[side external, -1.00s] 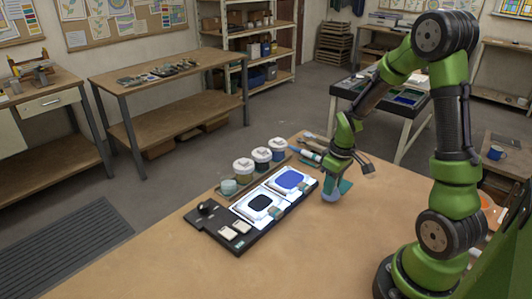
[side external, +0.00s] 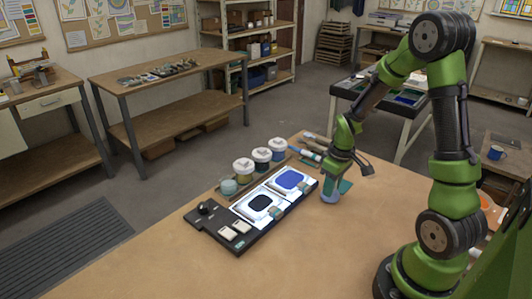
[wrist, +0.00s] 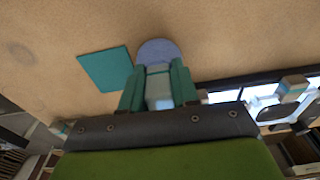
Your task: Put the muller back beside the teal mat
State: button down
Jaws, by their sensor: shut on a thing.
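The muller (wrist: 157,50) has a pale blue-violet round foot and a lighter grip. My gripper (wrist: 157,88) is shut on its grip, with one teal finger on each side. In the side external view the muller (side external: 330,198) is upright at my gripper (side external: 332,181), low over the tabletop; I cannot tell whether its foot touches. The teal mat (wrist: 106,69) lies flat, just left of the muller in the wrist view. In the side external view the mat (side external: 345,186) shows partly behind the gripper and muller.
A black panel (side external: 210,228) with two lit white plates, bearing a blue and a black patch, lies left of the muller. Several lidded jars (side external: 262,155) stand behind it, with brushes and tubes (side external: 308,150) nearby. The tabletop in front (side external: 290,255) is clear.

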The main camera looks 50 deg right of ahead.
jog(key=shift+f, duration=0.25)
dwell(0.3)
jog(key=c, duration=0.8)
grip_release()
jog(key=shift+r, duration=0.1)
notch_tip(320, 180, up, 16)
jog(key=s, duration=0.1)
jog(key=s+a+r+m+t, duration=0.1)
jog(key=a+r+t, duration=0.1)
jog(key=a, duration=0.4)
jog(key=s+a+r+m+t+y, duration=0.1)
jog(key=s+a+r+t, duration=0.1)
jog(key=a, duration=0.4)
jog(key=s+a+r+m+t+y, duration=0.1)
jog(key=s+a+r+t, duration=0.1)
jog(key=a, duration=0.5)
jog(key=shift+s+r+m, duration=0.15)
jog(key=shift+r+m, duration=0.1)
jog(key=shift+m, duration=0.15)
